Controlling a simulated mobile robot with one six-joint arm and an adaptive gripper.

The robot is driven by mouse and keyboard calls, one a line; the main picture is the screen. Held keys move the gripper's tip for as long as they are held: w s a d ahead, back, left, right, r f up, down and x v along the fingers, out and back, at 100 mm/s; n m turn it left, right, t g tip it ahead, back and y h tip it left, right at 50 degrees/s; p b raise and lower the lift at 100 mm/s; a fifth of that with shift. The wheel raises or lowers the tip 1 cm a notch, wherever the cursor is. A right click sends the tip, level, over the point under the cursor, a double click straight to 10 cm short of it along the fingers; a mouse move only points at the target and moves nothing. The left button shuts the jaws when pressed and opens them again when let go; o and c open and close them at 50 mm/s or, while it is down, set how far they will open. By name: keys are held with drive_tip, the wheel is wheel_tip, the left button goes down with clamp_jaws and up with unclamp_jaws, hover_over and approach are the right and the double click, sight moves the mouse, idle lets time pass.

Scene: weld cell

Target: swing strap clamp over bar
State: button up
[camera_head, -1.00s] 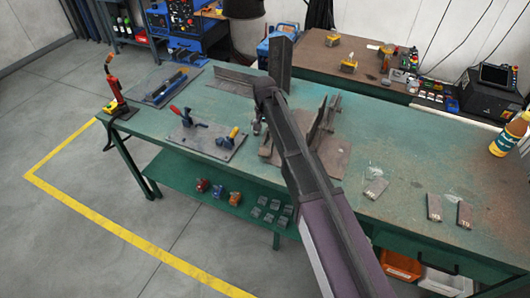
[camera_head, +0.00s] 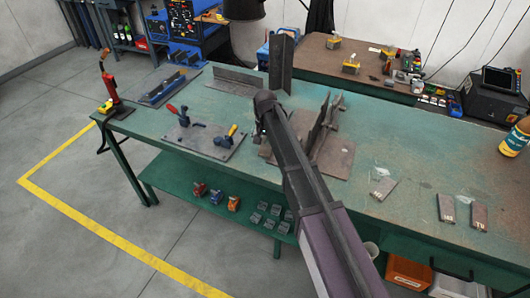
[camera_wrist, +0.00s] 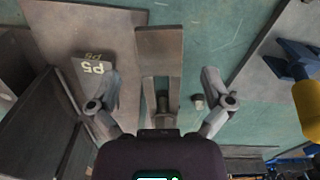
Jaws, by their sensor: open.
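In the wrist view a flat brown-grey strap with a long slot (camera_wrist: 160,41), which looks like the strap clamp, lies between my fingers. A dark stud or bolt shows near the slot's lower end. My gripper (camera_wrist: 160,78) is open, one finger on each side of the strap and apart from it. A plate marked P5 (camera_wrist: 95,76) lies beside the left finger. I cannot tell for sure which piece is the bar.
A plate with a red-handled clamp (camera_head: 178,115) and a yellow-handled clamp (camera_head: 226,135) lies left of my arm on the green bench (camera_head: 410,150). Tall angle steel (camera_head: 281,62) stands behind. Loose plates (camera_head: 383,188) and a bottle (camera_head: 516,138) are on the right.

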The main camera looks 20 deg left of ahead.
drive_tip(key=shift+f+b, duration=1.15)
drive_tip(key=shift+f, duration=0.25)
drive_tip(key=c, duration=1.3)
